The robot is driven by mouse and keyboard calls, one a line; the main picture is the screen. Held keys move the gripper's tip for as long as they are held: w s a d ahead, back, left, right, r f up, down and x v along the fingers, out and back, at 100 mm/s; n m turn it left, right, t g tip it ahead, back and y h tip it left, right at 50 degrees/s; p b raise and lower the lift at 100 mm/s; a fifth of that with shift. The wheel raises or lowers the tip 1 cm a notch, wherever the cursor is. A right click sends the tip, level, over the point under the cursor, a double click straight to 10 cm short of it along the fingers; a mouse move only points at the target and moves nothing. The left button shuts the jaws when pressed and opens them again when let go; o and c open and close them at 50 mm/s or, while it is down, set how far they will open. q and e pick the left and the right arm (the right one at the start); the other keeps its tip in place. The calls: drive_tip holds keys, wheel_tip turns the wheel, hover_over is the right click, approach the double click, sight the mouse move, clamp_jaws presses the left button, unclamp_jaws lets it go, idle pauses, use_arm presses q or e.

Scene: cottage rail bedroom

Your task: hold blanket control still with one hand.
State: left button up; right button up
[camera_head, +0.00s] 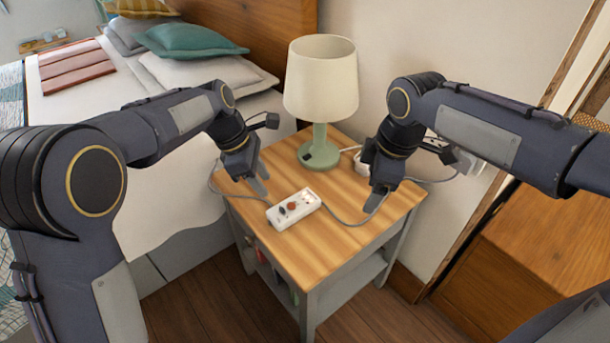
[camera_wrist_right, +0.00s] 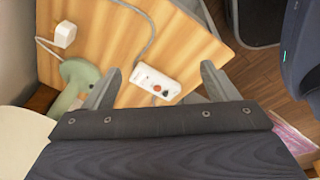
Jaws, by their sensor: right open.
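The blanket control (camera_head: 293,209) is a small white box with a red and a dark knob. It lies flat on the wooden top of the nightstand (camera_head: 330,268), near its front left edge, with a grey cord at each end. It also shows in the right wrist view (camera_wrist_right: 155,84), beyond and between the fingers. My left gripper (camera_head: 259,181) is just behind and left of the control, apart from it; its finger gap is unclear. My right gripper (camera_head: 367,205) is open and empty over the right side of the top, right of the control. It also shows in the right wrist view (camera_wrist_right: 160,84).
A lamp (camera_head: 320,85) with a cream shade and green base stands at the back of the nightstand. A white plug (camera_wrist_right: 66,34) lies near the lamp, on a cord. The bed (camera_head: 180,150) is on the left, the wall behind, and wooden furniture (camera_head: 540,250) on the right.

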drive_tip(key=w+a+f+n+g, duration=0.1)
drive_tip(key=w+a+f+n, duration=0.3)
drive_tip(key=w+a+n, duration=0.3)
drive_tip(key=n+h, duration=0.1)
drive_tip(key=n, duration=0.2)
hover_over(305, 199)
drive_tip(key=shift+g, duration=0.4)
wheel_tip(305, 199, down, 5)
drive_tip(key=shift+d, duration=0.15)
drive_tip(key=shift+f, duration=0.3)
wheel_tip(305, 199, down, 8)
drive_tip(key=shift+r, duration=0.2)
drive_tip(key=c, duration=1.1)
drive_tip(key=shift+c, duration=0.2)
use_arm(q)
drive_tip(key=shift+c, duration=0.2)
